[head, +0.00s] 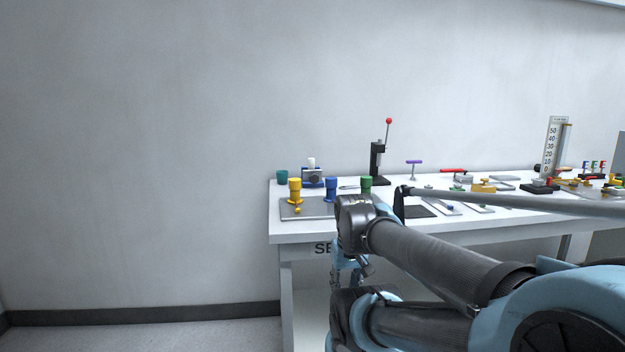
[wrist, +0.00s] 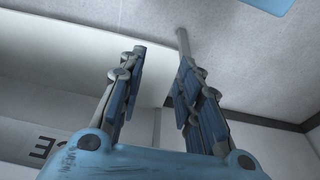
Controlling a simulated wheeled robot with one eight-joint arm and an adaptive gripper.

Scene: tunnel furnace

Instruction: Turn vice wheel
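No vice wheel can be made out for certain. A small blue device (head: 312,177) with a round face and a white top stands at the back left of the white table (head: 284,226); it may be the vice, but it is too small to tell. My gripper (wrist: 160,58) is open in the wrist view, its two fingers apart with nothing between them. In the head view my gripper (head: 347,277) hangs below the table's front edge, partly hidden by my arm. It is apart from the things on the tabletop.
Yellow (head: 295,190), blue (head: 331,189) and green (head: 367,186) knobs stand near the table's left front. Behind them is a red-tipped lever (head: 388,122). A tall scale (head: 551,147) and several small fixtures stand to the right. The floor left of the table is clear.

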